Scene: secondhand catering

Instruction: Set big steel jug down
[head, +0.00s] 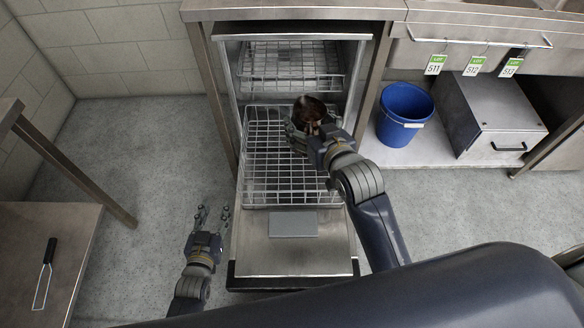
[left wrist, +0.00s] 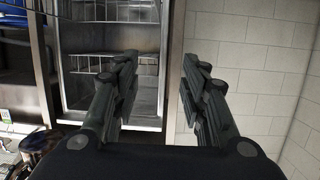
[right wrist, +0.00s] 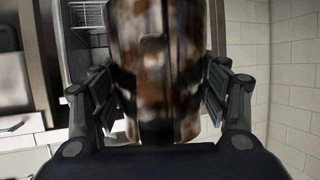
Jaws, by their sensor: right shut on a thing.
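The big steel jug (head: 309,107) is in my right gripper (head: 305,132), over the right part of the pulled-out lower dishwasher rack (head: 270,165) in the head view. Its surface looks brown and mottled. In the right wrist view the jug (right wrist: 157,70) fills the space between the fingers, which are shut on it. I cannot tell whether it touches the rack. My left gripper (head: 212,216) is open and empty, left of the lowered dishwasher door (head: 285,255). Its spread fingers also show in the left wrist view (left wrist: 155,85).
An upper rack (head: 290,65) sits inside the dishwasher. A blue bucket (head: 404,112) and a steel box (head: 490,115) stand on a low shelf at right. A table (head: 35,235) with a wire-ended tool (head: 44,272) is at left. Floor between table and dishwasher is clear.

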